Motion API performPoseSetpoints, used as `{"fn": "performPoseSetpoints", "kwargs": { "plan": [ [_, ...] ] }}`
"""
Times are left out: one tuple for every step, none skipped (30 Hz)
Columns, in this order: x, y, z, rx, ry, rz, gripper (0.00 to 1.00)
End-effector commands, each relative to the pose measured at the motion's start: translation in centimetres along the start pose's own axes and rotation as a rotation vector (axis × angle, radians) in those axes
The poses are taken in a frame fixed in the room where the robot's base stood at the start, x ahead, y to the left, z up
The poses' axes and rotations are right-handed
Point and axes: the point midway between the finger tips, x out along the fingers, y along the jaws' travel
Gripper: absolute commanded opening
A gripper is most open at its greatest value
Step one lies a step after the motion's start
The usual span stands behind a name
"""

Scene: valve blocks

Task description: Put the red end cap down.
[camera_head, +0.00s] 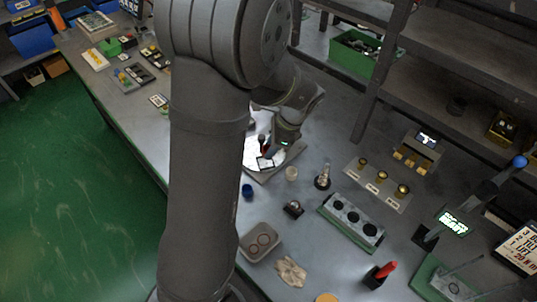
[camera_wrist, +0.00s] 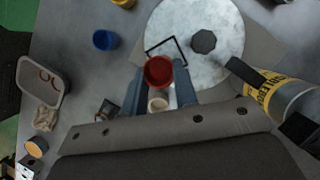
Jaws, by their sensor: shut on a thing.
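The red end cap (camera_wrist: 158,71) is between the two fingers of my gripper (camera_wrist: 161,84) in the wrist view, with its round open-looking face toward the camera. My gripper is shut on it. In the head view my gripper (camera_head: 273,147) is over the right part of a pale round disc (camera_head: 251,160), partly hidden by my arm. In the wrist view the disc (camera_wrist: 225,62) lies beyond the fingers and bears a black square outline (camera_wrist: 166,50) and a dark many-sided piece (camera_wrist: 203,41). The cap's exact height above the surface cannot be told.
A blue cap (camera_wrist: 105,40), a white cap (camera_wrist: 158,102) and a yellow cap (camera_wrist: 123,3) stand near the disc. A yellow-labelled cylinder (camera_wrist: 272,92) is at the right. A grey tray (camera_head: 260,242) and a block with dark holes (camera_head: 352,218) stand on the bench.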

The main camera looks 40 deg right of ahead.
Motion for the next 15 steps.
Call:
{"fn": "performPoseSetpoints", "kwargs": {
  "plan": [
    [0.4, -0.3, 0.2, 0.000, 0.000, 0.001, 0.05],
    [0.6, -0.5, 0.3, 0.000, -0.001, 0.001, 0.05],
    [0.8, -0.6, 0.4, 0.000, -0.001, 0.001, 0.05],
    [0.9, -0.7, 0.4, 0.001, -0.001, 0.001, 0.05],
    [1.0, -0.7, 0.4, 0.001, -0.001, 0.001, 0.05],
    [1.3, -0.7, 0.3, 0.002, -0.002, 0.001, 0.05],
    [1.6, -0.7, 0.1, 0.002, -0.001, 0.001, 0.05],
    [1.9, -0.7, 0.0, 0.002, -0.002, 0.001, 0.05],
    [2.5, -0.6, -0.2, 0.002, -0.002, 0.002, 0.05],
    [3.0, -0.6, -0.4, 0.002, -0.002, 0.003, 0.05],
    [3.4, -0.6, -0.6, 0.002, -0.002, 0.002, 0.05],
    [3.9, -0.6, -0.8, 0.002, -0.002, 0.002, 0.05],
    [4.2, -0.6, -1.0, 0.002, -0.001, 0.002, 0.05],
    [4.4, -0.7, -1.1, 0.001, -0.001, 0.001, 0.05],
    [4.5, -0.7, -1.2, 0.001, 0.000, 0.000, 0.05]
  ]
}}
